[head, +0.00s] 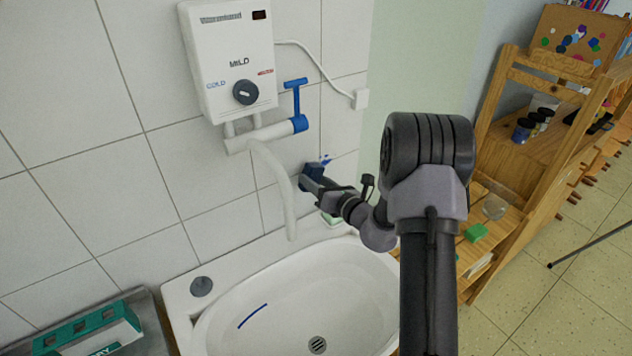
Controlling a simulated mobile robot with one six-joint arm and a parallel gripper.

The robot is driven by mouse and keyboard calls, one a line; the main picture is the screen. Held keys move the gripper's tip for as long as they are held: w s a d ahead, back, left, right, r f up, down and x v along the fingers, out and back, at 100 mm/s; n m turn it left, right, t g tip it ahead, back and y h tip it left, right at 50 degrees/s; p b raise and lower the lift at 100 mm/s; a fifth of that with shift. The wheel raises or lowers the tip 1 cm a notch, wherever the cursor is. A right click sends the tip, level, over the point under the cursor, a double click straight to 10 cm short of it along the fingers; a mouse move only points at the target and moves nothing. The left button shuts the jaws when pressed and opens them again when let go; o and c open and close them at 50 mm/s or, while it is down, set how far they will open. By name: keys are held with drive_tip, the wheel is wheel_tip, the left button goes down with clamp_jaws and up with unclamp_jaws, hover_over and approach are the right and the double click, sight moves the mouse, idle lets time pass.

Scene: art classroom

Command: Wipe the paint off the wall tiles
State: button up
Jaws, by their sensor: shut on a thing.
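The white wall tiles (190,172) fill the left and middle of the head view. A small blue paint mark (326,160) shows on the tiles to the right of the tap spout. My gripper (317,184) is shut on a dark blue block-like pad (311,173), perhaps a sponge. The pad is at the wall just below and left of the paint mark. I cannot tell whether it touches the tiles. The pad and gripper may hide more paint.
A white sink (225,281) lies below, with a blue streak (252,316) in its basin. A water heater (228,55) with a white spout (275,180) hangs left of my gripper. A wooden shelf (520,165) stands right. A green-and-white box (88,332) sits at lower left.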

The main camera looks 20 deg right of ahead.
sight(334, 158)
drive_tip(key=shift+x, duration=0.9)
drive_tip(key=shift+d+r, duration=0.1)
drive_tip(key=shift+w+d+p, duration=0.1)
drive_tip(key=shift+w+d, duration=0.25)
drive_tip(key=shift+d, duration=1.4)
drive_tip(key=shift+w+d+p, duration=0.1)
drive_tip(key=shift+w+d, duration=0.25)
drive_tip(key=shift+d, duration=1.35)
drive_tip(key=shift+w+d+p, duration=0.1)
drive_tip(key=shift+w+d, duration=0.3)
drive_tip(key=shift+d, duration=1.35)
